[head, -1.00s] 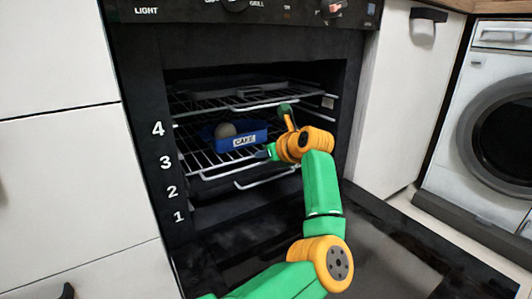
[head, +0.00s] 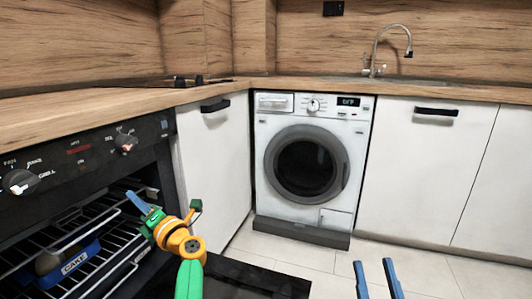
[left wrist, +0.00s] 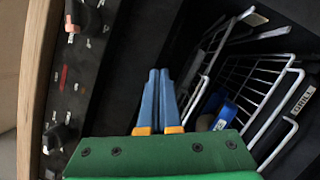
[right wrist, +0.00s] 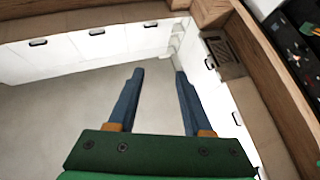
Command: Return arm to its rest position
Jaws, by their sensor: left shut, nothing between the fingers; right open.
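My left gripper (head: 137,203) is at the right side of the open oven, its blue fingers closed together and empty. In the left wrist view the fingers (left wrist: 156,75) lie side by side in front of the oven opening. My right gripper (head: 377,279) shows at the bottom of the head view, over the floor. Its fingers (right wrist: 158,78) are spread with nothing between them in the right wrist view. A blue tin marked CAKE (head: 83,257) sits on an oven rack, apart from both grippers; it shows in the left wrist view (left wrist: 225,115).
The oven door (head: 245,281) is folded down below the left arm. Oven racks (head: 118,233) and the control panel (head: 80,152) are close to the left gripper. A washing machine (head: 312,112) and white cabinets (head: 428,165) stand beyond. The floor (head: 330,255) ahead is clear.

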